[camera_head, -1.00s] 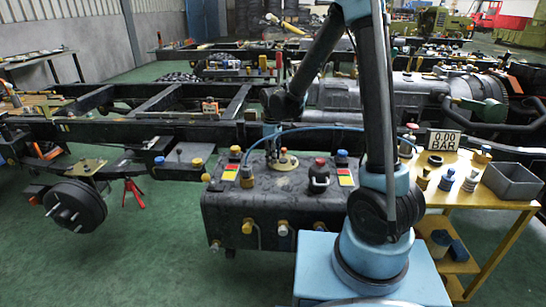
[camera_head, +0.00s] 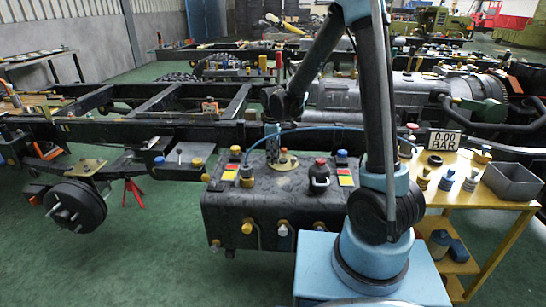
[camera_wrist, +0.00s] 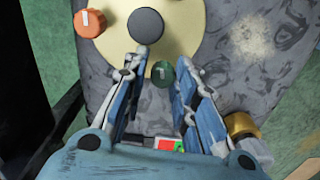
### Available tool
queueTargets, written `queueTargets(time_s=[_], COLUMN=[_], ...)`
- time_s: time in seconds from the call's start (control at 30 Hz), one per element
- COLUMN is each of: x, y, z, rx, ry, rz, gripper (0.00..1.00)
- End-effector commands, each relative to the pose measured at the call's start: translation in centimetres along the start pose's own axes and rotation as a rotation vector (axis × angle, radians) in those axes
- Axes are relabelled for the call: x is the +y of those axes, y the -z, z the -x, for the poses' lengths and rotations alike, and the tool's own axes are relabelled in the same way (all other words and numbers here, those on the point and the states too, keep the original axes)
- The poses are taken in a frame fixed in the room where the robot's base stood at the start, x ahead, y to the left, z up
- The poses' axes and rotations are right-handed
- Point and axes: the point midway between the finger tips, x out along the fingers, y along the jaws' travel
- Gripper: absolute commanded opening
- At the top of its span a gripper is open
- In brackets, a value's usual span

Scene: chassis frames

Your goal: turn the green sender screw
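The green sender screw (camera_wrist: 162,73) shows in the wrist view at the edge of a round cream sender plate (camera_wrist: 195,35). My gripper (camera_wrist: 162,68) is open, with one blue finger on each side of the screw. I see gaps between the fingers and the screw, and cannot tell how far above the plate the tips are. In the head view my gripper (camera_head: 272,146) points down at the sender on top of the dark tank (camera_head: 262,205). The green screw cannot be made out there.
An orange knob (camera_wrist: 90,22) and a dark round post (camera_wrist: 146,26) stand on or by the plate. A brass fitting (camera_wrist: 241,126) sits right of my gripper. A black-bodied, red-capped fitting (camera_head: 319,175) and a blue hose (camera_head: 300,128) are nearby on the tank.

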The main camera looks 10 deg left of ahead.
Motion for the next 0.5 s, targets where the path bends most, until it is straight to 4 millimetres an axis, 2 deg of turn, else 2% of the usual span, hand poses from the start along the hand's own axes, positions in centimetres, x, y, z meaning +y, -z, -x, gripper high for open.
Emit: queueTargets(time_s=[0.37, 0.5], x=[-0.18, -0.21], y=[0.04, 0.04], z=[0.02, 0.67], rx=[0.001, 0.001], ry=[0.003, 0.003], rz=[0.001, 0.001], gripper=[0.41, 0.41])
